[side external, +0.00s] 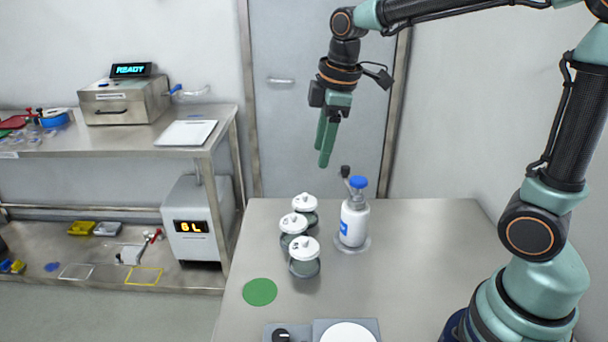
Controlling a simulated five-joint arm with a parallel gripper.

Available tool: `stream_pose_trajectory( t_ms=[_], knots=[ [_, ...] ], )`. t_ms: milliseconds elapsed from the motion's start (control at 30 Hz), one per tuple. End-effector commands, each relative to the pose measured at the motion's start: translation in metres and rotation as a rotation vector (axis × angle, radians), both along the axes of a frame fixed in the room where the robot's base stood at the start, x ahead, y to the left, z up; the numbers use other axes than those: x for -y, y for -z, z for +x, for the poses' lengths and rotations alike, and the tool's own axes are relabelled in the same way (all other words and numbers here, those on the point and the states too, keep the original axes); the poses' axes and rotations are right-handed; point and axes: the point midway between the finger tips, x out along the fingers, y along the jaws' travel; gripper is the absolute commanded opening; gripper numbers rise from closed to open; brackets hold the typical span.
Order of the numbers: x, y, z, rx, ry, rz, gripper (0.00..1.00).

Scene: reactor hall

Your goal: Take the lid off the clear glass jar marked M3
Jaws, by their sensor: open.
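Three glass jars with white knobbed lids stand in a cluster on the steel table: a front jar (304,267), a middle jar (287,240) and a back jar (311,217). Each has its lid on: the front lid (304,249), the middle lid (293,223) and the back lid (305,202). The glass looks dark grey-green. The markings are too small to read, so I cannot tell which jar is M3. My gripper (322,157) is open and empty, pointing down in the air above and beyond the jars, touching nothing.
A white bottle with a blue cap (354,220) stands close to the right of the jars. A green disc (260,292) lies front left. A grey device with a white round plate (348,333) is at the front edge. The table's right side (430,240) is clear.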

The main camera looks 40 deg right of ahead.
Motion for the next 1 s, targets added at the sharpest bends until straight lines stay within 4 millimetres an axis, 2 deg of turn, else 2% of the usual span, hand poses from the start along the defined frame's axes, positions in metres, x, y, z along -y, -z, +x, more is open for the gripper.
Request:
stream_pose_trajectory(
  t_ms=[33,200,400,633,900,1000],
  knots=[
    [-0.002,0.007,0.011,-0.033,-0.080,-0.016,0.54],
    [-0.008,0.030,0.043,-0.119,-0.361,-0.057,0.54],
    [-0.012,0.054,0.066,-0.181,-0.594,-0.074,0.54],
    [-0.013,0.072,0.071,-0.203,-0.672,-0.076,0.54],
    [-0.013,0.116,0.071,-0.203,-0.669,-0.075,0.54],
    [-0.013,0.126,0.071,-0.201,-0.669,-0.076,0.54]
  ],
)
